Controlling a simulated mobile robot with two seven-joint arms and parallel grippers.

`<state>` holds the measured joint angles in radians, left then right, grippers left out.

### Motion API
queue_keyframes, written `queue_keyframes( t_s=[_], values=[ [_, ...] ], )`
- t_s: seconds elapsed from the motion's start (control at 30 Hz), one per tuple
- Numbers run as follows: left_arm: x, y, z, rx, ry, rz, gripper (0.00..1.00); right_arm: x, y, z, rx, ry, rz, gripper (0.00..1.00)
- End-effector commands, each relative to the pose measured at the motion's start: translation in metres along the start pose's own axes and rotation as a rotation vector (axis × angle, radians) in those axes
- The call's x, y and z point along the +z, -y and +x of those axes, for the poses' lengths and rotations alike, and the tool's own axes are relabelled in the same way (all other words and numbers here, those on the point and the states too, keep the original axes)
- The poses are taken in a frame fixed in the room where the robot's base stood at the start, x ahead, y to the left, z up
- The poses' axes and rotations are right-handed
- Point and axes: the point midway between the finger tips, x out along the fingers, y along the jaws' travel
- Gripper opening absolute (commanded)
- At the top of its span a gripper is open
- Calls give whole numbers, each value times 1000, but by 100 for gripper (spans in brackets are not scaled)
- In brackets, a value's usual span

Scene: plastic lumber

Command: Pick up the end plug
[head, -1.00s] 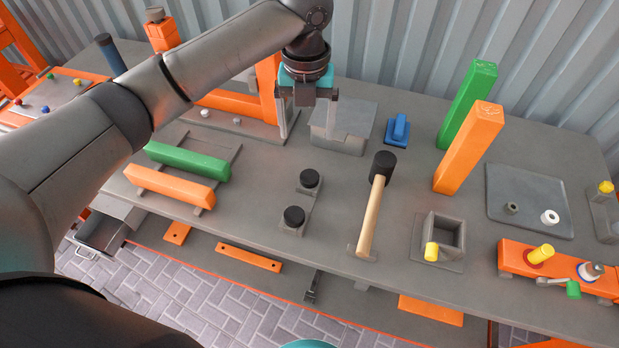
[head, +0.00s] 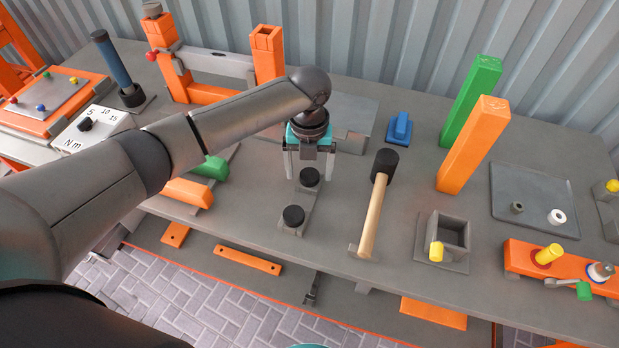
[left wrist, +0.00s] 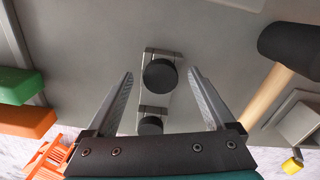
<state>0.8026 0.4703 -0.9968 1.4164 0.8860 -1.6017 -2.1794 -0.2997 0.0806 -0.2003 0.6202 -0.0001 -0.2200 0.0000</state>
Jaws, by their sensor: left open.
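The back plug (head: 309,177) is just below my left gripper (head: 310,172) in the head view. The front plug (head: 293,216) is nearer the bench's front edge. My left gripper points down, open and empty. In the left wrist view the back plug (left wrist: 160,74) lies between the two fingertips in the picture, and the front plug (left wrist: 150,125) is partly hidden by the gripper body. I cannot tell the exact height gap. My right gripper is not in view.
A mallet (head: 372,215) lies to the right of the plugs. Green (head: 212,168) and orange (head: 187,192) beams lie to the left, partly behind my arm. A square grey holder (head: 447,240), upright posts (head: 475,145) and a tray (head: 535,205) are farther right.

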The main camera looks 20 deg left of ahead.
Motion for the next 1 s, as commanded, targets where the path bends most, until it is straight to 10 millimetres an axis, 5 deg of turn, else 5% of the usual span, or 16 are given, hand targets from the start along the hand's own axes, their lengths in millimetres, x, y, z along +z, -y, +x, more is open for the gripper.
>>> queue_keyframes(
  t_s=[0.23, 1.0],
  values=[
    [0, 0, 1, -1, 1, 1, 88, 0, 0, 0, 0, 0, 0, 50],
    [0, 0, 1, -1, 1, 0, 1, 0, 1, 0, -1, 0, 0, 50]
  ],
)
